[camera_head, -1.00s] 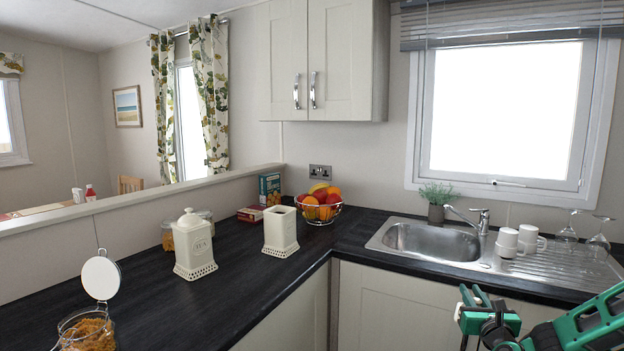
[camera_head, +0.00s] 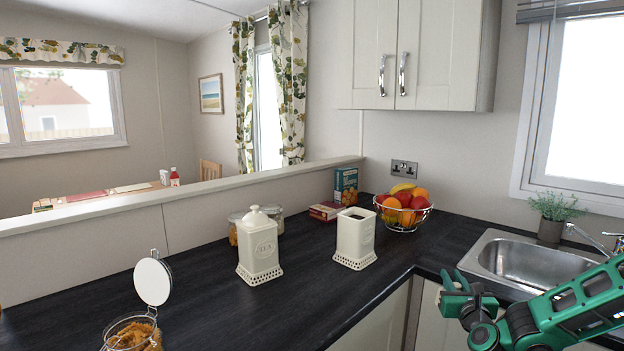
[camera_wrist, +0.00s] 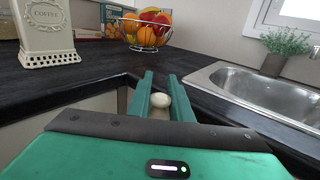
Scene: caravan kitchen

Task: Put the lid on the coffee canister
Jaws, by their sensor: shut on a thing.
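The coffee canister (camera_head: 355,240) is cream, square and open at the top. It stands upright on the dark worktop. In the wrist view its lettered side (camera_wrist: 47,38) shows at the upper left, with its top out of frame. My gripper (camera_head: 454,281) is at the right front, by the worktop edge near the sink, apart from the canister. In the wrist view my gripper (camera_wrist: 161,80) is shut on a round cream knob, which looks like that of the lid (camera_wrist: 161,101). The rest of the lid is hidden by my gripper.
A similar lidded tea canister (camera_head: 259,250) stands left of the coffee canister. Behind are glass jars (camera_head: 272,218), boxes (camera_head: 346,186) and a fruit bowl (camera_head: 403,214). An open jar (camera_head: 133,332) is at front left. The sink (camera_head: 530,260) is at right. Worktop between is clear.

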